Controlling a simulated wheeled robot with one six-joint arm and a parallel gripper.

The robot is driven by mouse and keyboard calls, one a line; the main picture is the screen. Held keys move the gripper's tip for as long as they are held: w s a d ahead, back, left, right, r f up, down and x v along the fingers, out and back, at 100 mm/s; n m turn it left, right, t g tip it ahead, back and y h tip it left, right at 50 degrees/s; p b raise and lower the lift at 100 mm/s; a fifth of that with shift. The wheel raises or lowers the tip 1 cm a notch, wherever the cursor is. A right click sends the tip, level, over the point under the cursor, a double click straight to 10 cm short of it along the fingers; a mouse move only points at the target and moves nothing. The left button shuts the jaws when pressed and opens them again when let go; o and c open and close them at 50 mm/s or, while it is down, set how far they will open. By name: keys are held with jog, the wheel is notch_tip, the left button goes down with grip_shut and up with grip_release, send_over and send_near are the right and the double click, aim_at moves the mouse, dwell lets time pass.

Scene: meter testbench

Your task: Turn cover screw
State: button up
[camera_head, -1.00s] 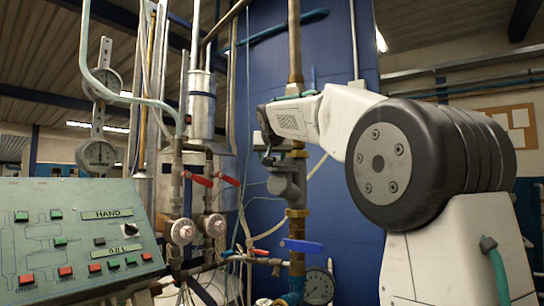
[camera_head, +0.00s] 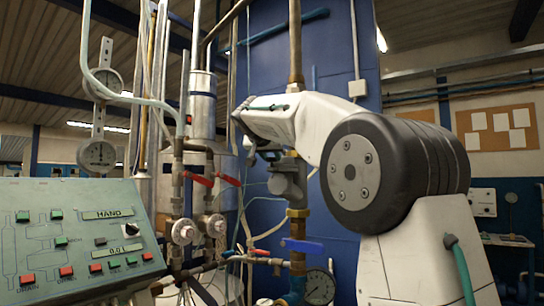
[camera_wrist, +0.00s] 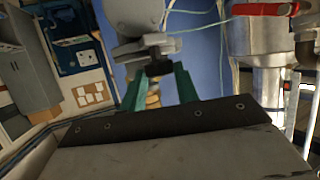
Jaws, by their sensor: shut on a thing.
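The grey meter (camera_head: 287,182) sits on the vertical pipe in front of the blue panel. In the wrist view its round grey body (camera_wrist: 138,15) is at the top. My gripper (camera_wrist: 160,76) has two teal fingers pointing at the meter. They are shut on a dark piece, which I take for the cover screw (camera_wrist: 158,68), just below the meter's grey neck. In the head view my gripper is largely hidden by my arm, and the screw cannot be made out.
A blue valve handle (camera_head: 303,246) and a round gauge (camera_head: 319,287) are below the meter. Red valve handles (camera_head: 198,180) and pipes stand to the left. A green control panel (camera_head: 80,240) fills the lower left. Thin hoses run near the meter.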

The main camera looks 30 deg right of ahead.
jog(key=shift+w+a+m+g+h, duration=0.15)
jog(key=shift+m+g+h, duration=0.4)
jog(key=shift+m+g, duration=0.6)
jog(key=shift+w+m+g+h, duration=0.2)
jog(key=shift+m+g+h, duration=0.4)
jog(key=shift+m+g, duration=0.5)
jog(key=shift+w+a+m+g+h, duration=0.15)
jog(key=shift+m+g+h, duration=0.4)
jog(key=shift+m+g, duration=0.55)
jog(key=shift+g, duration=0.35)
jog(key=o, duration=1)
jog(key=shift+d, duration=0.1)
jog(key=v, duration=0.7)
jog(key=shift+a+r, duration=0.1)
jog(key=shift+a, duration=0.3)
